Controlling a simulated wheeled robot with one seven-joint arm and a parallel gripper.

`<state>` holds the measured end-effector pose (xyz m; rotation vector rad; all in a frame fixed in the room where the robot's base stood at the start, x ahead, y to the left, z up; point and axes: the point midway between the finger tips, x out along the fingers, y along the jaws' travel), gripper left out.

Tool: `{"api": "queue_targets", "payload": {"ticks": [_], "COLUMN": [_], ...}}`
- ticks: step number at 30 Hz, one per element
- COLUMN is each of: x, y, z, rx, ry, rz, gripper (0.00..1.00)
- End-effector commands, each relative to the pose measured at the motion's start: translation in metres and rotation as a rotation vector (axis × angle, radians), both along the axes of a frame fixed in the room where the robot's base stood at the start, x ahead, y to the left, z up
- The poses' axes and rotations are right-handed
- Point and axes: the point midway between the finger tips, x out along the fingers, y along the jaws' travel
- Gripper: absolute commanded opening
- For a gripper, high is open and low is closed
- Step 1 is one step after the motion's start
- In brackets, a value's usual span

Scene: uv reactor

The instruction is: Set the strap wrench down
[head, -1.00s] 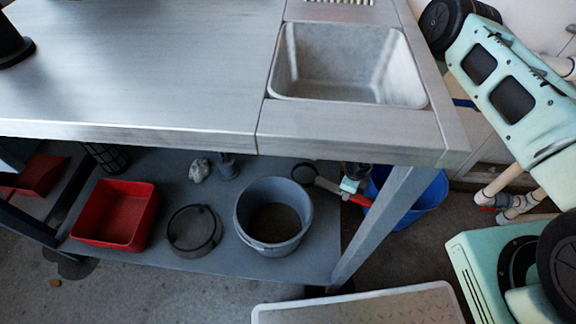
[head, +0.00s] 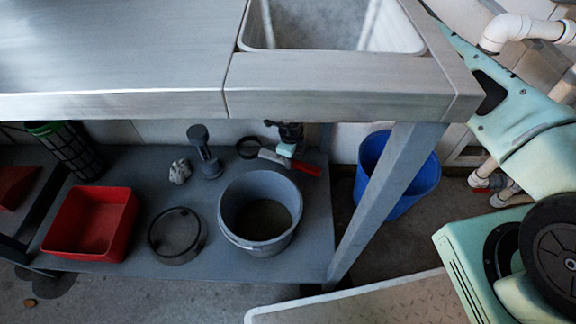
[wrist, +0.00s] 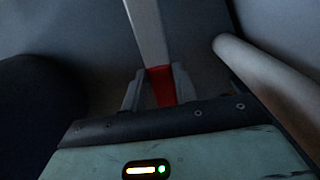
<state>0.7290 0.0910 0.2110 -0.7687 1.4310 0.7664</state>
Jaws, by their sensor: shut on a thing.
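The strap wrench has a dark round loop (head: 248,148), a pale grey handle (head: 270,156) and a red grip (head: 305,168). It is under the workbench, over the back right part of the lower shelf, behind the grey bucket. My gripper (head: 288,154) is shut on the wrench near where the grey handle meets the red grip. In the wrist view my gripper (wrist: 160,88) has both fingers against the red grip, and the grey handle runs away from it. I cannot tell whether the wrench touches the shelf.
The lower shelf (head: 128,258) also holds a red bin (head: 93,222), a round dark pan (head: 177,236), the grey bucket (head: 230,235), a grey stand (head: 208,163) and a pale lump (head: 179,172). The bench leg (head: 385,205) and a blue tub (head: 420,180) stand at right.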

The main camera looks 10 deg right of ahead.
Motion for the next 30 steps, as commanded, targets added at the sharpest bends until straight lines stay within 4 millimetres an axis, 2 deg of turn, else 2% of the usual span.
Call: {"api": "queue_targets", "payload": {"ticks": [4, 6, 10, 22, 23, 24, 30], "x": [0.008, 0.006, 0.007, 0.007, 0.006, 0.006, 0.006], "y": [0.011, 0.009, 0.008, 0.008, 0.008, 0.008, 0.008], "z": [-0.002, -0.018, -0.035, -0.038, -0.037, -0.037, -0.037], "rx": [0.002, 0.000, 0.001, 0.002, 0.001, 0.001, 0.001], "ry": [0.000, 0.001, -0.002, -0.001, -0.001, -0.001, -0.001], "rz": [0.001, 0.002, 0.001, 0.000, 0.001, 0.001, 0.001], "gripper": [0.00, 0.00, 0.00, 0.00, 0.37, 0.48, 0.50]}}
